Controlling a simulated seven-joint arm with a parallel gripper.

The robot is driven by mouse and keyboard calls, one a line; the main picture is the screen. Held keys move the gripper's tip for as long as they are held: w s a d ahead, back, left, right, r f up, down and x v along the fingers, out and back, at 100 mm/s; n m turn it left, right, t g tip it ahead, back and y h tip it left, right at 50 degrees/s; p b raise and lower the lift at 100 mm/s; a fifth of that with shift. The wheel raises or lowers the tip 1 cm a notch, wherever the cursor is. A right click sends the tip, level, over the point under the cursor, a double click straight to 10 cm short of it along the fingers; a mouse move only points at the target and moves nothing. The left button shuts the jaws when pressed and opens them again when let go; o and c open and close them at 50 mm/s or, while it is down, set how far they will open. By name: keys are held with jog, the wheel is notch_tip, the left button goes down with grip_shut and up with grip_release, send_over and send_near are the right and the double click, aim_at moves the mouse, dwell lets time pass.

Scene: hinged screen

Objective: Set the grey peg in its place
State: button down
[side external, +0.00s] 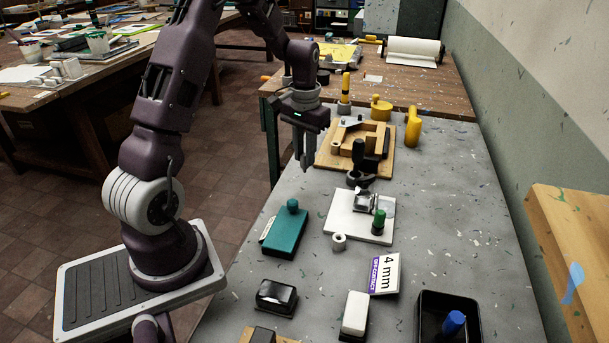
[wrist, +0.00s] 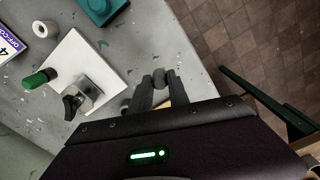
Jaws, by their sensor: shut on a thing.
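My gripper (side external: 305,165) hangs pointing down above the left edge of the grey table. In the wrist view its fingers (wrist: 160,80) are shut on a small dark grey piece (wrist: 159,74), apparently the grey peg; only its rounded end shows. A white board (side external: 340,222) lies on the table, right of and nearer than the gripper. I cannot make out an empty hole on the board.
A pale ring (side external: 339,242) and a teal block with a knob (side external: 285,232) stand near the board. A wooden fixture (side external: 325,155) and a black-handled tool (side external: 359,160) lie behind. A 4 mm card (side external: 384,273), white eraser (side external: 355,313) and black tray (side external: 425,310) are in front.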

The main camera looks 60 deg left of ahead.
jog(key=shift+d, duration=0.15)
jog(key=s+d+r+m, duration=0.2)
jog(key=d+m, duration=0.1)
jog(key=d, duration=0.7)
jog(key=s+d+r+m, duration=0.2)
jog(key=d+m, duration=0.1)
jog(key=d, duration=0.8)
jog(key=shift+d+r, duration=0.2)
jog(key=shift+f, duration=2.3)
jog(key=shift+f, duration=0.2)
jog(key=shift+f, duration=1.05)
